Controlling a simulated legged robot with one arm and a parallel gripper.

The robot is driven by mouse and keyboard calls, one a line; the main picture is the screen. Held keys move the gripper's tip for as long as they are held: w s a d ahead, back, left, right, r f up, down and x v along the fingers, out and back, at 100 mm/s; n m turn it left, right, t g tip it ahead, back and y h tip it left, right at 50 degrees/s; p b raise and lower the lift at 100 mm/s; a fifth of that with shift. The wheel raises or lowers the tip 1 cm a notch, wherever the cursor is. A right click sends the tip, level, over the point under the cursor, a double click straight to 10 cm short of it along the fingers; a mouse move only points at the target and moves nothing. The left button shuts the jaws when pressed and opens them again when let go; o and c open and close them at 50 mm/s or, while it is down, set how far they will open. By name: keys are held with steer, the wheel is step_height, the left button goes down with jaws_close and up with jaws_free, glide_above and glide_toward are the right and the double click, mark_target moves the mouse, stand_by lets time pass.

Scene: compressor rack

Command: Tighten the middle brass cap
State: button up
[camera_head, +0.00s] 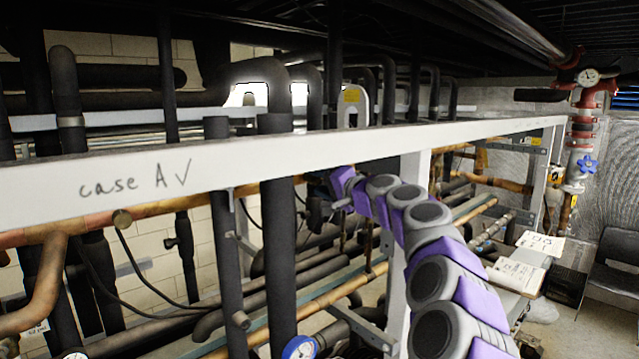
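I cannot tell which cap is the middle one. My purple and grey arm reaches from the bottom right into the rack. My gripper (326,207) is at its far end, just under the beam and beside dark vertical pipes, well to the right of the left cap. It is small and dark here, so its fingers and anything between them cannot be made out.
The white beam (230,163), marked "case A", crosses the rack above my gripper. Black insulated pipes (278,240) stand close to its left. A red valve assembly (585,85) and a dark chair (615,262) are at right, with some open floor.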

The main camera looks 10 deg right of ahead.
steer(key=shift+s+d+r, duration=0.1)
steer(key=shift+s, duration=0.15)
steer(key=shift+s+d, duration=0.3)
steer(key=shift+s, duration=0.15)
steer(key=b+v, duration=0.4)
steer(key=v, duration=1.2)
